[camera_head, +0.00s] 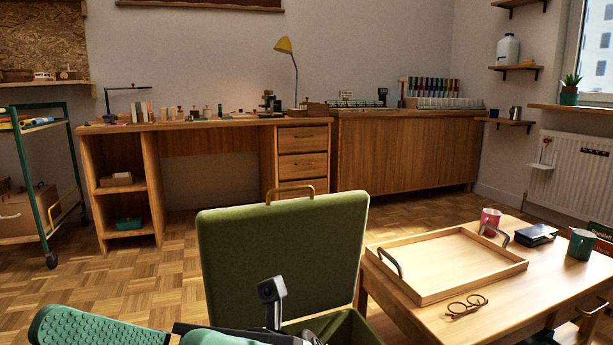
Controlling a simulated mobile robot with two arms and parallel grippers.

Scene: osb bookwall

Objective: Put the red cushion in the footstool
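The footstool is green with its padded lid (280,245) standing open and upright. A brass-coloured handle (290,192) is on the lid's top edge. Part of the green box (350,328) shows below the lid at the bottom edge; its inside is mostly out of view. My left gripper (275,308) is in front of the lid, low in the picture. One dark finger points up against the green, and the rest is partly cut off. Nothing red shows in it, and its opening cannot be made out. The red cushion is not seen. My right gripper is not in view.
Right of the footstool stands a low wooden table (500,310) with a wooden tray (450,275), glasses (466,306), a dark wallet-like item (536,235) and mugs (581,244). A desk (215,135) is behind, a trolley (45,195) at left. Parquet floor (150,290) left of the footstool is clear.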

